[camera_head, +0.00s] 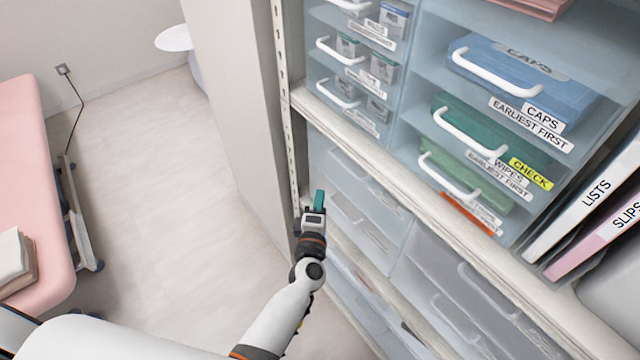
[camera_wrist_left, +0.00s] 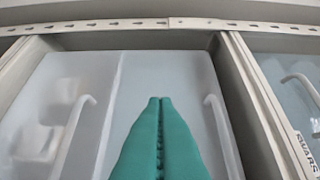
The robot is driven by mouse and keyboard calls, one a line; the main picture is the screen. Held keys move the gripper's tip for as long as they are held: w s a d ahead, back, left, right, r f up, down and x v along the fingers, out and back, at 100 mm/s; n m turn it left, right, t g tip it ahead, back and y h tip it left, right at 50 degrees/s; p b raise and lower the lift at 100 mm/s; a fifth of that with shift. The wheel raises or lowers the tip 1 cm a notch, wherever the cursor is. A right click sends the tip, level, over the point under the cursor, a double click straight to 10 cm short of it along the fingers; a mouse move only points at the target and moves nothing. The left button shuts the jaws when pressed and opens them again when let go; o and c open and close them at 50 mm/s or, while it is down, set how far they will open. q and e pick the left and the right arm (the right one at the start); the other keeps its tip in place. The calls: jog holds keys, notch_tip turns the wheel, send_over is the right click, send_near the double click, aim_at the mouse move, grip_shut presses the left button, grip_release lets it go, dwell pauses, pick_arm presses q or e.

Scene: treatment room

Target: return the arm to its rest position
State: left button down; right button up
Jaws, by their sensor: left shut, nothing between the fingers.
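My left gripper (camera_head: 319,198) is in front of the shelf unit, close to its left upright and below the long shelf edge. Its green fingers are together with nothing between them. In the left wrist view the shut fingers (camera_wrist_left: 160,103) point at a translucent drawer front (camera_wrist_left: 75,100) with white handles. I cannot tell whether the fingertips touch it. My left arm (camera_head: 285,315) reaches in from the lower left. My right gripper is not in view.
The shelf unit holds translucent drawers with white handles, among them a blue CAPS drawer (camera_head: 515,75) and a green WIPES drawer (camera_head: 470,125). Binders (camera_head: 590,200) stand at the right. A pink bed (camera_head: 25,190) is at the left. The floor (camera_head: 150,190) between is clear.

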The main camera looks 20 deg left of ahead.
pick_arm(q)
jog(key=s, duration=0.5)
jog(key=s+f+m+g+h, duration=0.1)
jog(key=s+f+m+g, duration=0.3)
jog(key=f, duration=0.5)
jog(key=s+f+m+g+h, duration=0.1)
jog(key=s+f+m+h, duration=0.1)
jog(key=s+f+m, duration=0.45)
jog(key=s+f+m+g+h, duration=0.1)
jog(key=s+f+m+g, duration=0.35)
jog(key=f, duration=0.75)
jog(key=s+a+f+m+g, duration=0.2)
jog(key=s+a+f, duration=0.1)
jog(key=s, duration=0.6)
jog(key=s+a+f+m+g+y, duration=0.1)
jog(key=s+a+f+m+g, duration=0.1)
jog(key=s, duration=0.7)
jog(key=s+a+f+m+g, duration=0.3)
jog(key=s+a+f, duration=0.2)
jog(key=s+f, duration=0.2)
jog(key=shift+s+a+f+y, duration=0.25)
jog(key=shift+s+f+y, duration=0.15)
jog(key=shift+s, duration=0.75)
